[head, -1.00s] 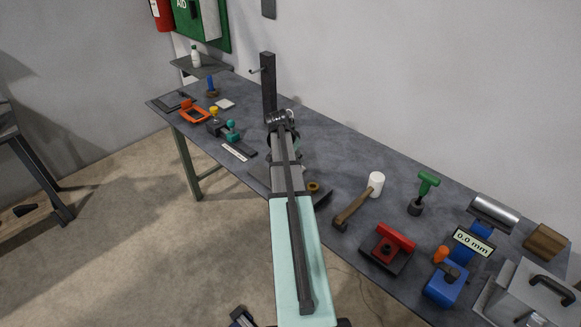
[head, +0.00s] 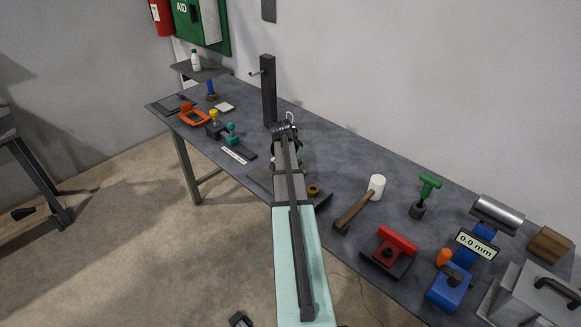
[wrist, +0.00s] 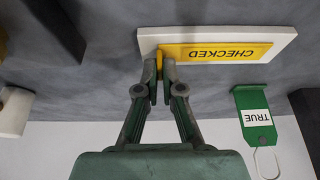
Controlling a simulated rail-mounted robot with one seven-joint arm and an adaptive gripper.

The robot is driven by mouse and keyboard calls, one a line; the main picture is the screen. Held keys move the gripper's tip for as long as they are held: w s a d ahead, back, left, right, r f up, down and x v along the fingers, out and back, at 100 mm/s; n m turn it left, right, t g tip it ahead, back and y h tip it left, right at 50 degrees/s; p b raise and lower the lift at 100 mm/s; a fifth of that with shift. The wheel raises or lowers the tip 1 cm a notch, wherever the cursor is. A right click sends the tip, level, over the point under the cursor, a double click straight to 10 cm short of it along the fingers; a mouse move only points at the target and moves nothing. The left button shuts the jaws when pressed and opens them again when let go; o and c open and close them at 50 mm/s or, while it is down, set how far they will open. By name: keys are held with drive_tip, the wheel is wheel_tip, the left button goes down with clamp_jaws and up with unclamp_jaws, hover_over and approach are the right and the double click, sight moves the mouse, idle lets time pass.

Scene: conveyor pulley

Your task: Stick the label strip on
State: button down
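The yellow label strip (wrist: 218,53) marked CHECKED shows upside down in the wrist view, lying on or just over a white rectangular plate (wrist: 285,43). My gripper (wrist: 160,72) is at the strip's left end, with its fingertips close together on a small yellow end of it. Whether the strip is stuck flat to the plate cannot be told. In the head view my arm hides the plate, the strip and most of the gripper.
A green tag (wrist: 254,116) marked TRUE with a wire ring lies right of the gripper. A dark post (head: 268,90) stands behind the arm. A mallet (head: 360,203), a red tool (head: 393,245) and a blue gauge (head: 450,288) occupy the bench's right side.

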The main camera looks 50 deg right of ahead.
drive_tip(key=shift+r, duration=0.1)
drive_tip(key=shift+r+p, duration=1.75)
drive_tip(key=shift+r, duration=2.15)
